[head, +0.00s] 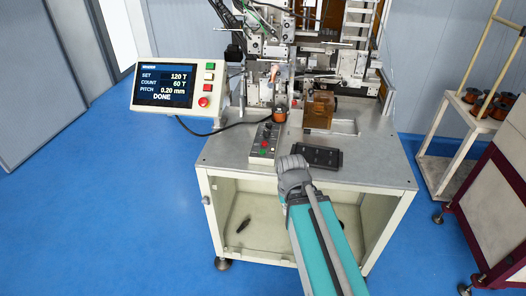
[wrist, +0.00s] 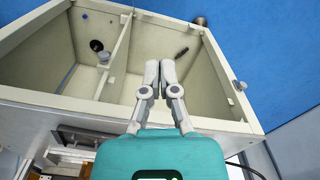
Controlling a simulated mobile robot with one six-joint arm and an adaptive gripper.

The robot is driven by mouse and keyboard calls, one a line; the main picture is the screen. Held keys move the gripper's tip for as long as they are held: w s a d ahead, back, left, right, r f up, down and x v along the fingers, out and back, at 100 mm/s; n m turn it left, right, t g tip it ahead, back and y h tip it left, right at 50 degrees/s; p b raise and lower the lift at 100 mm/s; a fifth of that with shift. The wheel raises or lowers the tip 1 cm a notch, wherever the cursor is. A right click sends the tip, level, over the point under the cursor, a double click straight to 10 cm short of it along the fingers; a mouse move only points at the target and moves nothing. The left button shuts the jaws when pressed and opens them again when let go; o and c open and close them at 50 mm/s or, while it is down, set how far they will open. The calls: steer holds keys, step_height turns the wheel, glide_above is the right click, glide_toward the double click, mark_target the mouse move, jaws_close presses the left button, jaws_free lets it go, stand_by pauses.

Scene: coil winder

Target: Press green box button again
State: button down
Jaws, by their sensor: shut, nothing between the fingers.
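The grey control box (head: 265,140) sits on the machine table, left of centre, with a row of small buttons and knobs on its top. Its green button (head: 263,152) is at the near end, uncovered. My gripper (wrist: 160,70) shows in the wrist view with its two grey fingers together and nothing between them. In the head view its grey end is near the table's front edge, to the right of and nearer than the control box, apart from the green button. The fingertips are not clear there. The box is not seen in the wrist view.
A display (head: 168,85) reading DONE, with its own green and red buttons, stands at the left. The open cabinet (wrist: 92,80) is under the table.

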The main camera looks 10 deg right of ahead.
stand_by(0.8)
step_height(320, 180, up, 11)
steer(key=n+t+h+p, duration=0.2)
steer(key=t+h+p, duration=0.3)
steer(key=t, duration=0.2)
glide_above(262, 151)
steer(key=shift+d+f, duration=0.1)
steer(key=shift+f, duration=0.05)
steer(key=shift+f, duration=0.15)
step_height(262, 151, down, 9)
steer(key=b, duration=0.8)
steer(key=shift+r+b, duration=0.2)
steer(key=shift+b, duration=0.2)
steer(key=shift+f, duration=0.1)
stand_by(0.3)
steer(key=shift+f+b, duration=0.3)
steer(key=shift+b, duration=0.1)
